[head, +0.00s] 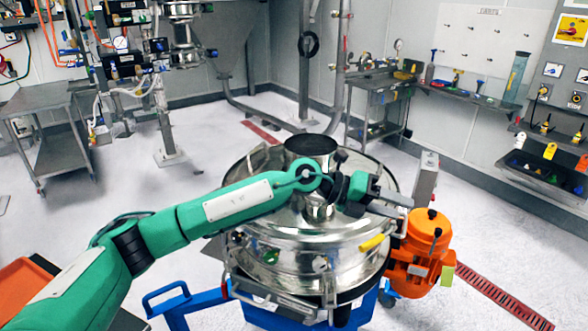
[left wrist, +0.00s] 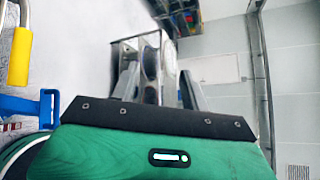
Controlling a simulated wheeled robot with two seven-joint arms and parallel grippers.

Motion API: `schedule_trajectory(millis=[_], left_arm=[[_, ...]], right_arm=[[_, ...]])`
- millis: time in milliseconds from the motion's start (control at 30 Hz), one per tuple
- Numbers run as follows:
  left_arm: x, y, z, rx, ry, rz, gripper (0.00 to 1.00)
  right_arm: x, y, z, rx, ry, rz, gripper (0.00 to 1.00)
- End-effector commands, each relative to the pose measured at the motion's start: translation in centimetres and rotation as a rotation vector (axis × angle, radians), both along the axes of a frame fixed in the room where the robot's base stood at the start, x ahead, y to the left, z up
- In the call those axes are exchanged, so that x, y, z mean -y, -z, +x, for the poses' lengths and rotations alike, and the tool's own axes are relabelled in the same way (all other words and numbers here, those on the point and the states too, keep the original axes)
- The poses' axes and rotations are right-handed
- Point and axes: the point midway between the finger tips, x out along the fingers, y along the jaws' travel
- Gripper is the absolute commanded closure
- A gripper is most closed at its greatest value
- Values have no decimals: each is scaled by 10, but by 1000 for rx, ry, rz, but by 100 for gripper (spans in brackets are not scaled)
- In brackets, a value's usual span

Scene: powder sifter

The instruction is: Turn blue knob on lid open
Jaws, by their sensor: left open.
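The steel sifter (head: 290,235) stands mid-view with a shiny domed lid. My left arm reaches across the lid from the left and hides part of its top. My left gripper (head: 400,206) is over the lid's right side, its fingers apart, pointing right, with nothing between them. In the left wrist view the open fingers (left wrist: 160,88) show above the green wrist. A blue handle-like part (left wrist: 30,105) lies at the left edge there, off to the side of the fingers; I cannot tell surely whether it is the blue knob. No blue knob shows clearly in the head view.
A yellow handle (head: 372,243) sits on the sifter's front right rim. A blue cart frame (head: 185,303) is below. The pale floor between sifter and shelves is clear.

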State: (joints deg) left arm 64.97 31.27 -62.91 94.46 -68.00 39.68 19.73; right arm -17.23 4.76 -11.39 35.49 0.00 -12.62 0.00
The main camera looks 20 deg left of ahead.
Motion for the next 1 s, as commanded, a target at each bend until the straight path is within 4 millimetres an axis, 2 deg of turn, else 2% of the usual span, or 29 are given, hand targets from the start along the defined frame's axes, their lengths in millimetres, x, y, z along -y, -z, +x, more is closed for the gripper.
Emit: schedule_trajectory(millis=[167,267,400,500,600,700,800,1000], left_arm=[[-53,-6,31,99,4,349,54],[-94,-14,49,130,-27,547,54],[-162,-38,72,143,-108,809,54],[-207,-59,82,135,-177,957,54],[-242,-76,86,119,-233,1062,54],[-262,-87,88,107,-270,1121,54],[-270,-90,89,100,-284,1146,54],[-268,-70,97,96,-283,1147,54]], right_arm=[[0,-1,1,2,0,0,64],[-1,-2,1,2,0,0,64],[-2,-2,1,2,0,2,64],[-4,-2,1,2,1,4,64],[-5,-2,1,2,1,6,64],[-6,-3,1,2,0,7,64],[-6,-4,1,3,0,7,64],[-6,-15,1,2,0,7,64]])
